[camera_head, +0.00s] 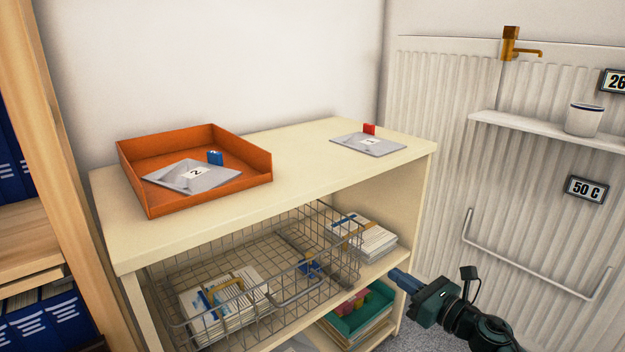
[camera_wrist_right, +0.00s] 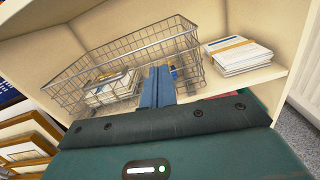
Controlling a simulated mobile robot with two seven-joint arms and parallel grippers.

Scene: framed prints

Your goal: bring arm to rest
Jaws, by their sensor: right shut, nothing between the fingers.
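My right gripper (camera_head: 401,280) comes in from the lower right in the head view, dark green with blue fingers. Its fingers are together and empty. They point toward the right front post of the cream shelf unit (camera_head: 290,145), at about the height of the middle shelf; I cannot tell whether they touch it. In the right wrist view the shut blue fingers (camera_wrist_right: 158,88) stand in front of the wire basket (camera_wrist_right: 125,62), which also shows in the head view (camera_head: 345,285). My left gripper is not in view.
On top are an orange tray (camera_head: 262,165) holding a grey envelope (camera_head: 175,180), and another envelope (camera_head: 370,146) with a red item. A paper stack (camera_head: 372,243) lies beside the basket, a green tray (camera_head: 365,318) below. A towel rail (camera_head: 520,272) is at right.

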